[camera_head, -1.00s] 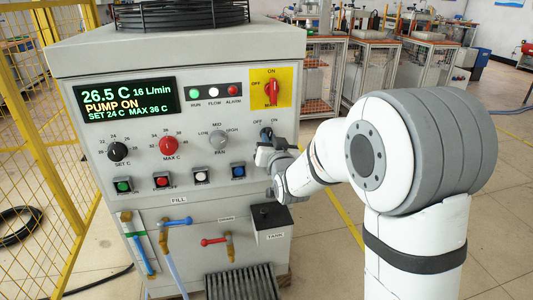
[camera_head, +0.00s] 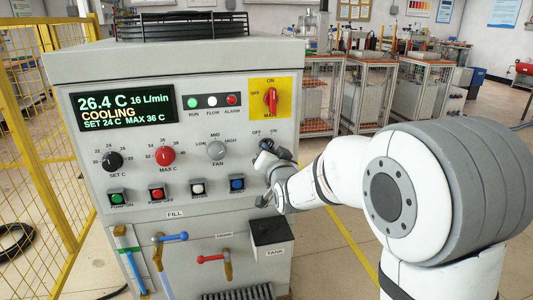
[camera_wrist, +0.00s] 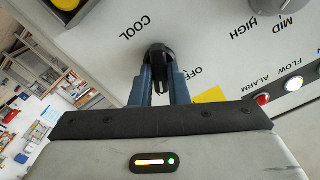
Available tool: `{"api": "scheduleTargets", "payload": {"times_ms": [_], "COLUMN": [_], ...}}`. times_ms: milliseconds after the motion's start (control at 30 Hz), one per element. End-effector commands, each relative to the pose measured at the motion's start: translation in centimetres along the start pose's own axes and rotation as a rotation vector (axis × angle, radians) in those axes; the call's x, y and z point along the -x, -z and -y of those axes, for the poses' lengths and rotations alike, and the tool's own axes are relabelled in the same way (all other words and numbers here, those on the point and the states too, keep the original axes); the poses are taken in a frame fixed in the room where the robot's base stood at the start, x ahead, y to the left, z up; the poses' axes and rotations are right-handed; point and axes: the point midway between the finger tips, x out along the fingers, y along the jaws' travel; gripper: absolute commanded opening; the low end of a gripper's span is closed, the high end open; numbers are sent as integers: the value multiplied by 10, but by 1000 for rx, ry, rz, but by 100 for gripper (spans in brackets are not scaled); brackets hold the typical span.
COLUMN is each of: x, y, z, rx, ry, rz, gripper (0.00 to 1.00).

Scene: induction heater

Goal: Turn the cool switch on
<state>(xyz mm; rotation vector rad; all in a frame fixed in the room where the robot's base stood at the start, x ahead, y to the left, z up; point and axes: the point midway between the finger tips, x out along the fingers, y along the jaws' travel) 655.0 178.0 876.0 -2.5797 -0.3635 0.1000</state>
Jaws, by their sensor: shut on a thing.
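The cool switch (camera_wrist: 158,52) is a black knob on the machine's grey front panel, beside the word COOL in the wrist view. Its OFF label shows at the right there. My gripper (camera_wrist: 161,78) is shut on the knob, with one blue finger on each side. In the head view my gripper (camera_head: 268,160) is at the panel's right side, below the OFF and ON labels, and largely covers the knob. The display (camera_head: 124,106) reads 26.4 C, 16 L/min, COOLING, SET 24 C, MAX 36 C.
The fan knob (camera_head: 216,150) and the blue button (camera_head: 237,184) are close left of my gripper. The red main switch (camera_head: 270,101) is above it. A black tank box (camera_head: 269,232) juts out below. A yellow fence (camera_head: 37,130) stands at the left.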

Motion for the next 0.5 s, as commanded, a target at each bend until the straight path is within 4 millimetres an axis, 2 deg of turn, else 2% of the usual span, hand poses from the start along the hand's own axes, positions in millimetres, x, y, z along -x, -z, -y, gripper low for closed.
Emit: {"api": "scheduleTargets", "payload": {"times_ms": [67,100,333,500], "x": [1,1,0,0], "y": [-6,-6,-3,-2], "z": [-2,-2,0,0], "rx": [0,0,1,1], "ry": [-4,-3,-1,0], "rz": [13,13,7,4], "gripper": [0,15,34,36]}}
